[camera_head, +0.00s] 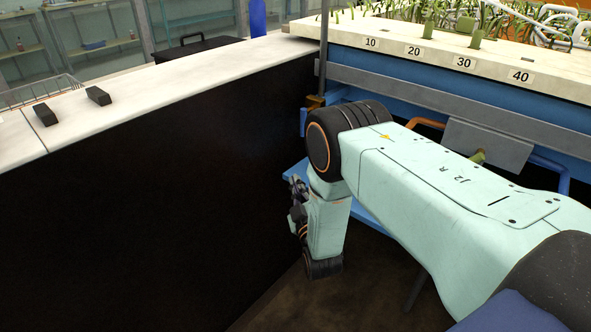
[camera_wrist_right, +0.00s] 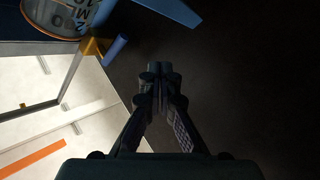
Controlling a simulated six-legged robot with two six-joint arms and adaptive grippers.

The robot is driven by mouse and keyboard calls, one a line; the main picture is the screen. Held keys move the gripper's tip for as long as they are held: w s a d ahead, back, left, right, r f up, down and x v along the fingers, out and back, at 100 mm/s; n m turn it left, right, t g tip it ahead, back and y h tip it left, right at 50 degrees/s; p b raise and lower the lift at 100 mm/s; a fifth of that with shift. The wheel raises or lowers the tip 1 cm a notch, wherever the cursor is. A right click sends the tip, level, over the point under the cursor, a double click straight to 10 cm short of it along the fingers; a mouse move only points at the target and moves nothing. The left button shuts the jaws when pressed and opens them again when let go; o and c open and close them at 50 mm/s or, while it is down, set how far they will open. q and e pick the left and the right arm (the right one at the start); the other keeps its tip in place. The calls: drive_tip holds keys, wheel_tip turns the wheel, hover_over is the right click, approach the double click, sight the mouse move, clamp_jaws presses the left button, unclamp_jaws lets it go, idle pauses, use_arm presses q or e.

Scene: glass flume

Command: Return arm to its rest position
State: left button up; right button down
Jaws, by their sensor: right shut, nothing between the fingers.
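My right arm reaches in from the right in the head view and bends down at its black joint. My right gripper (camera_head: 297,208) hangs low between the dark side of the white counter and the blue flume frame. In the right wrist view the right gripper (camera_wrist_right: 160,72) shows its two dark fingers with their tips together. They are shut with nothing between them. My left gripper is in neither view.
The white-topped counter (camera_head: 150,85) with a black side stands at left, bearing two small black blocks. The flume bed (camera_head: 480,62) with number labels and green plants is at upper right. A blue bar (camera_head: 294,172) passes close behind the gripper. Dark floor lies below.

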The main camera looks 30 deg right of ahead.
drive_tip(key=shift+s+f, duration=0.1)
drive_tip(key=shift+f, duration=0.1)
drive_tip(key=s+a+f+m+g+y, duration=0.2)
drive_tip(key=s+f+g, duration=0.4)
drive_tip(key=s+f, duration=0.3)
drive_tip(key=s+a+f+m+g+y, duration=0.1)
drive_tip(key=s+a+f+m+g, duration=0.15)
drive_tip(key=s+f+g, duration=0.5)
drive_tip(key=s+a+r+m+g+p, duration=0.1)
drive_tip(key=s+r+g, duration=0.1)
drive_tip(key=s, duration=1.1)
drive_tip(key=s+a+r+g+y+p, duration=0.1)
drive_tip(key=s+a+r+g, duration=0.1)
drive_tip(key=s, duration=1.1)
drive_tip(key=shift+r+m+g+y, duration=0.35)
drive_tip(key=shift+r+g, duration=0.3)
drive_tip(key=shift+r, duration=0.4)
